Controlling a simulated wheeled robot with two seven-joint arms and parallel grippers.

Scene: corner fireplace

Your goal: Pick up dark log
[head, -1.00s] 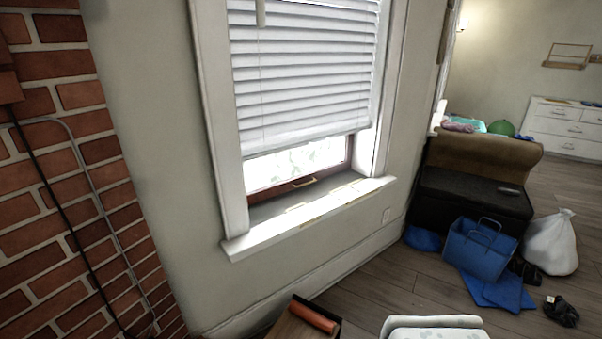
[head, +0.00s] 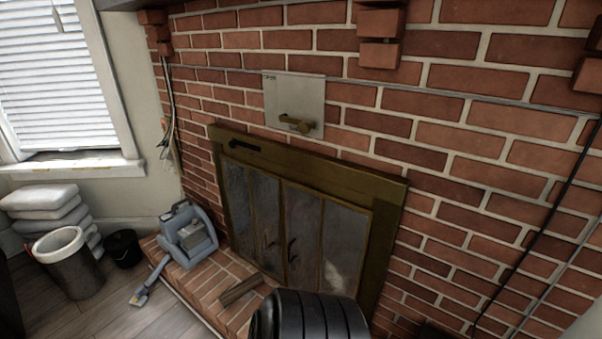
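A short brown log (head: 241,289) lies on the brick hearth (head: 215,280), in front of the fireplace's glass doors (head: 292,232). It is low and just left of centre in the head view. No other log can be made out there. Neither of my grippers shows in this view, so I cannot see what they hold. A black ribbed rounded shape at the bottom centre covers part of the hearth close to the log's right end; I cannot tell what it is.
A blue-grey machine (head: 188,232) with a hose and nozzle stands on the hearth's left end. A black bucket (head: 123,248), a bin (head: 72,270) and stacked white cushions (head: 45,200) stand left by the window.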

